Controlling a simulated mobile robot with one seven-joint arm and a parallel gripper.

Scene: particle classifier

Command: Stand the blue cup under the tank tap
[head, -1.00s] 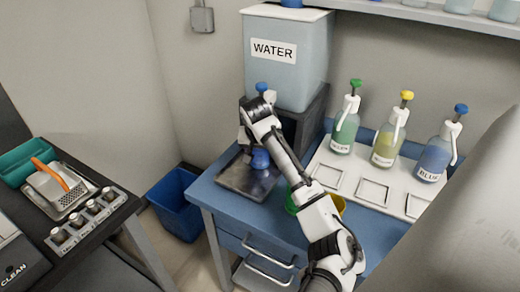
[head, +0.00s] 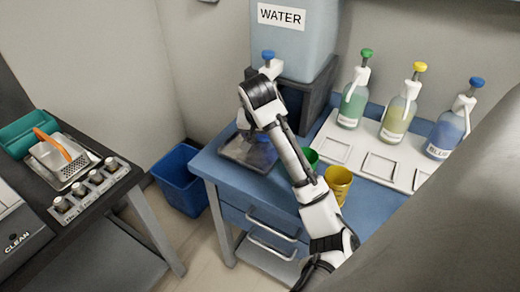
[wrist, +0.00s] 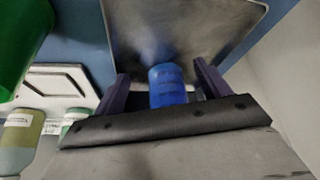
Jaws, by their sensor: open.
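The blue cup (wrist: 168,85) is between the two spread fingers of my gripper (wrist: 161,70) in the wrist view, with gaps on both sides. My gripper is open. The dark metal drip tray (wrist: 205,30) lies beyond the cup in that view; I cannot tell whether the cup touches it.
A green cup (head: 312,157) and a yellow cup (head: 338,183) stand on the bench beside my arm. Green, yellow and blue spray bottles (head: 397,118) stand on a white rack (head: 352,140) at right. A blue bin (head: 180,182) is on the floor left of the bench.

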